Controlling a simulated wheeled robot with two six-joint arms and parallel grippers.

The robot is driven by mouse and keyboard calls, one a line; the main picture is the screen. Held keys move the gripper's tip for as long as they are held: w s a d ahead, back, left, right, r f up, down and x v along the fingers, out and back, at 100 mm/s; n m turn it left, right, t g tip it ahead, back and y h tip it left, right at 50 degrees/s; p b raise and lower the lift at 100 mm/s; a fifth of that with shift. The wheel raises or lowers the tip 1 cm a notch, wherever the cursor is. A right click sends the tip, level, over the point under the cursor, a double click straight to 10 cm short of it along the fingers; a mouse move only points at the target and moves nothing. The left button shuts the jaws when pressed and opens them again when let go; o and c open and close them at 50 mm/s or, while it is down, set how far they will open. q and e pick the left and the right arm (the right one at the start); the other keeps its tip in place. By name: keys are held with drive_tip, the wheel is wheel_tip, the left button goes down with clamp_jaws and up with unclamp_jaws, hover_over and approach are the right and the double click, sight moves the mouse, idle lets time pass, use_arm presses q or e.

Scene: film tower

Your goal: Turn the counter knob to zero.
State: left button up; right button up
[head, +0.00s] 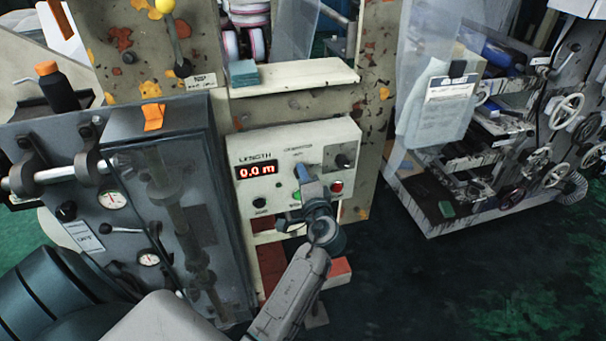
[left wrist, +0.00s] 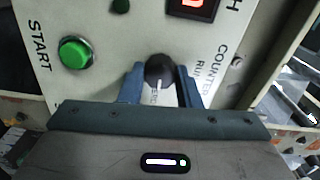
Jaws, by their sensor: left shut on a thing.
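The counter knob (left wrist: 160,68) is a round black knob with a white pointer line, on a cream panel beside the lettering COUNTER and RUN. Its line points down in the left wrist view, toward a partly hidden label whose letters look like ERO. My left gripper (left wrist: 160,88) is shut on the knob, with one blue finger on each side. In the head view my left gripper (head: 303,176) reaches up to the panel (head: 245,185) and hides most of the knob. The red LENGTH display (head: 257,172) reads 0.0 m. My right gripper is not in view.
A green START button (left wrist: 76,52) sits close to my left finger. A red button (head: 337,186) and another black knob (head: 343,161) are on the panel's right. A grey cabinet with gauges (head: 111,199) stands left. Open dark floor (head: 400,280) lies right.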

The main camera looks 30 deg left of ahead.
use_arm(q)
drive_tip(key=shift+r+m, duration=0.1)
drive_tip(key=shift+m, duration=0.4)
drive_tip(key=o, duration=1)
drive_tip(key=shift+a, duration=0.1)
drive_tip(key=shift+f, duration=0.2)
